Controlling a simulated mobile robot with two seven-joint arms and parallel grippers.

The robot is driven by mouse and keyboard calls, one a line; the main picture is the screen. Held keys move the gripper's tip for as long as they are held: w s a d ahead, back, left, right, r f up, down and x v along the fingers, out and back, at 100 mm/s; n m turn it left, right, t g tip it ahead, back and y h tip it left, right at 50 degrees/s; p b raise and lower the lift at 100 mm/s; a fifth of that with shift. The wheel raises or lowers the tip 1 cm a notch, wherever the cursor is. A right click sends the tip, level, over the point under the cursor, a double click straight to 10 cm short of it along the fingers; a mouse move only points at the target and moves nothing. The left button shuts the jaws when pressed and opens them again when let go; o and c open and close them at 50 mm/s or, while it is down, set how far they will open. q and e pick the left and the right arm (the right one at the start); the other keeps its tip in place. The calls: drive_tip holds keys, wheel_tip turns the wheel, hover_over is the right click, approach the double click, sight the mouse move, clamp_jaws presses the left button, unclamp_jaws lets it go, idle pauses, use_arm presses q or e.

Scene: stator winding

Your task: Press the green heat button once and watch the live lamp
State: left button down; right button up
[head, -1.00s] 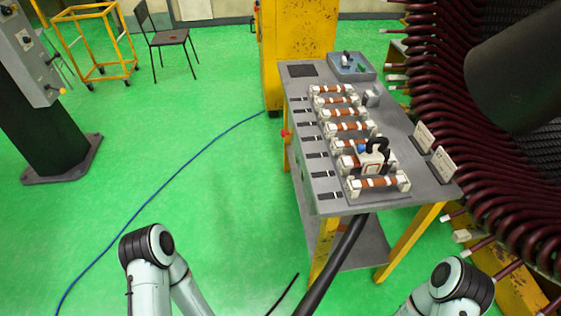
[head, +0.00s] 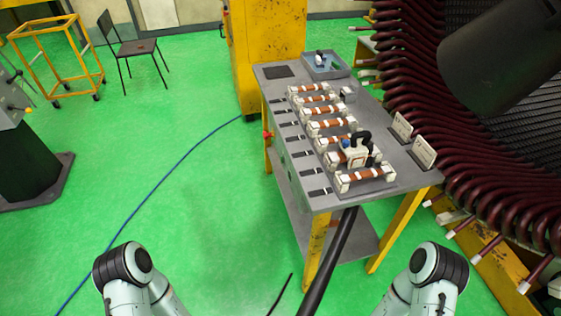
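No green button can be made out in the head view, and no lit lamp can be told apart at this size. A white tool with a black handle and a blue part (head: 356,154) stands on the grey bench (head: 405,178), among the near copper-coloured bars. My two arms show at the bottom edge, left and right, both well short of the bench. Neither gripper is in the picture.
Several copper-coloured bars in white holders (head: 330,123) lie in a row on the bench. A blue-grey tray (head: 325,66) sits at its far end, and two white cards (head: 424,151) stand at its right edge. The large stator (head: 480,150) is at right. A blue cable (head: 165,175) crosses the green floor.

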clamp_jaws()
idle(1.5)
